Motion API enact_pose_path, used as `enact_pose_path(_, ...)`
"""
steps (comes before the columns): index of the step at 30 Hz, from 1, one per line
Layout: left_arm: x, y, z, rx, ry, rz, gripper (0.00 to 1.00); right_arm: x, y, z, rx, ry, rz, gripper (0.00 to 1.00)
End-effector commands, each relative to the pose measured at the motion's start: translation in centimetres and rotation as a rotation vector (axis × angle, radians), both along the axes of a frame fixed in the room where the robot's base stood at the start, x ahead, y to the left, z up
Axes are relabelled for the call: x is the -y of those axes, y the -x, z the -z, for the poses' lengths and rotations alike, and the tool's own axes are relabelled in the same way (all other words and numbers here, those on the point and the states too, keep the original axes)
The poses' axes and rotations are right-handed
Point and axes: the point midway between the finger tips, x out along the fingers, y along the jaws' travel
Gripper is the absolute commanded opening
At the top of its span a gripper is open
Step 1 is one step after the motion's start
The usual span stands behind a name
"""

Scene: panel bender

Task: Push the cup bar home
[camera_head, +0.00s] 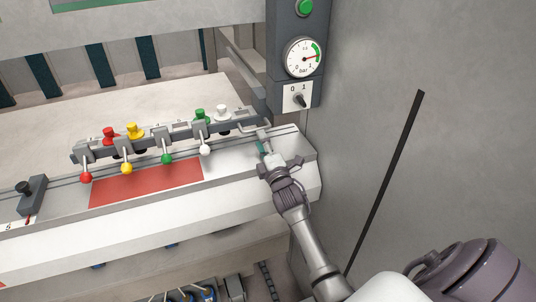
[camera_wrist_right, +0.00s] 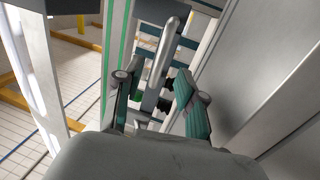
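The cup bar (camera_head: 243,121) is a long dark grey bar lying across the machine's light table, sloping up to the right. Red, yellow, green and white knobs stand along it, and levers with matching coloured balls hang at its front. A pale handle-like piece shows near its right end. My right gripper (camera_head: 264,148) is just in front of that end. In the right wrist view my right gripper (camera_wrist_right: 157,98) has its green-padded fingers apart, with a silver rod (camera_wrist_right: 166,50) showing in the gap beyond them. Whether they touch it is unclear. My left gripper is not in view.
A red plate (camera_head: 146,182) lies on the table in front of the bar. A dark block with a black knob (camera_head: 31,192) sits at the left. A grey post with a pressure gauge (camera_head: 304,58) and a 0/1 switch (camera_head: 299,98) stands behind right. A grey wall closes the right side.

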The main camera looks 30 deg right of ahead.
Motion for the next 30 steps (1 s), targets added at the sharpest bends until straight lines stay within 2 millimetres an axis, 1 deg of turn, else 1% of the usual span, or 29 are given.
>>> enact_pose_path(1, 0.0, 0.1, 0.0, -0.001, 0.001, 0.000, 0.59, -0.3, 1.2, 0.3, -0.002, 0.000, 0.000, 0.39)
enact_pose_path(3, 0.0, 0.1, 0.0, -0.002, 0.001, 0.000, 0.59, -0.6, 2.6, 0.6, -0.002, 0.000, 0.000, 0.39)
enact_pose_path(6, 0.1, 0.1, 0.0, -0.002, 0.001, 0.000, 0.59, -1.0, 4.1, 0.8, -0.001, 0.000, 0.001, 0.39)
enact_pose_path(10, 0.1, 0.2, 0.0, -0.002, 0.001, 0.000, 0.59, -1.3, 5.4, 1.0, 0.000, 0.001, 0.001, 0.39)
enact_pose_path(15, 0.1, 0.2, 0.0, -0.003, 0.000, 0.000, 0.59, -1.4, 6.0, 1.0, 0.002, 0.001, 0.001, 0.39)
enact_pose_path(23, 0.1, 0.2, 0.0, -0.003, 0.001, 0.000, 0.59, -1.3, 5.9, 0.9, -0.001, 0.000, 0.003, 0.39)
enact_pose_path(26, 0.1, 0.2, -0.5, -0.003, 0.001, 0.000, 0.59, -0.2, 6.0, -0.1, -0.030, -0.009, 0.018, 0.39)
enact_pose_path(30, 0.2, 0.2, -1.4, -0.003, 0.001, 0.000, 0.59, 2.0, 6.3, -2.3, -0.141, -0.040, 0.043, 0.39)
